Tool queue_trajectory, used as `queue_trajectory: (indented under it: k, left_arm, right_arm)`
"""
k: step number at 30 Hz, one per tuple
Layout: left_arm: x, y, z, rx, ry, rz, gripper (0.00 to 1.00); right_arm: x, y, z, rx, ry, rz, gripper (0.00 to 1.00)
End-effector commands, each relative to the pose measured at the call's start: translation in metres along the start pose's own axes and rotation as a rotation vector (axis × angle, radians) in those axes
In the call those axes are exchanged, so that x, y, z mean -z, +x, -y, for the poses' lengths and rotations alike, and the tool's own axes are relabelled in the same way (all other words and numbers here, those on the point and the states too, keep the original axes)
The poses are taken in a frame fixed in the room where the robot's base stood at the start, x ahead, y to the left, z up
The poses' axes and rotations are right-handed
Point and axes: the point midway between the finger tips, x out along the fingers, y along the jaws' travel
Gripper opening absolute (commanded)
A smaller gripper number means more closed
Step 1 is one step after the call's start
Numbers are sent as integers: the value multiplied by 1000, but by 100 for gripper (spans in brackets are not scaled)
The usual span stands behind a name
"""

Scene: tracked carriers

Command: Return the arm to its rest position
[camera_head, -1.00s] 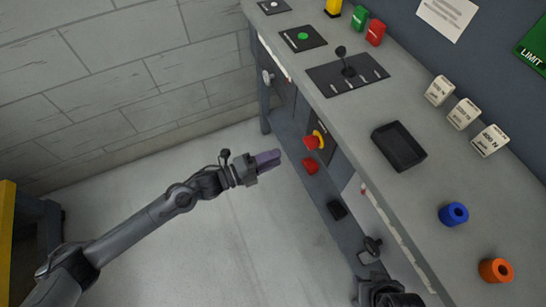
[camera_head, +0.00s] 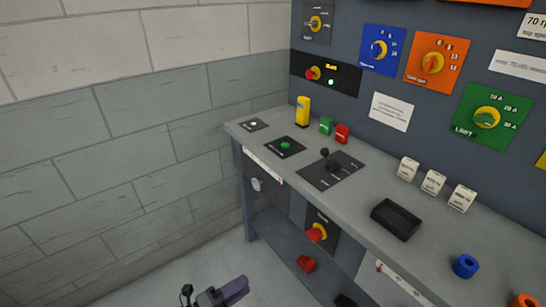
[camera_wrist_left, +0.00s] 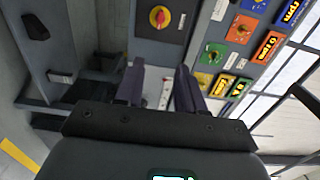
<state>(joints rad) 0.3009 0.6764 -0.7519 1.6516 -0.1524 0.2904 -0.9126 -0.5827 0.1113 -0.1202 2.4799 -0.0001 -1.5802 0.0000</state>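My left gripper (camera_head: 236,289) shows at the bottom edge of the head view, over the floor to the left of the workbench. It is dark grey with purple fingers, and most of its arm is cut off. In the left wrist view the two fingers (camera_wrist_left: 158,88) stand apart with nothing between them, so it is open and empty. It touches nothing that I can see. My right gripper is not in these views.
The grey workbench (camera_head: 262,137) carries a joystick panel (camera_head: 318,178), a black tray (camera_head: 396,219), white blocks and blue (camera_head: 465,266) and orange rings. A red-yellow knob (camera_head: 317,232) is on its front. A block wall (camera_head: 120,150) stands at the left.

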Motion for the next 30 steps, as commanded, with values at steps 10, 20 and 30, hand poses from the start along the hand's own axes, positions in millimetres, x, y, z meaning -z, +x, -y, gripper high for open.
queue_trajectory:
  k: [10, 20, 30]
  left_arm:
    - [70, -15, -10, -7, -195, 9, 38]
    - [122, -31, 71, 10, -523, 237, 38]
    - [98, -150, 111, -240, -1192, 901, 38]
  right_arm:
    - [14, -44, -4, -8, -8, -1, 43]
    - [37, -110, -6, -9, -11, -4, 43]
    - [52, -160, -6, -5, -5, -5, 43]
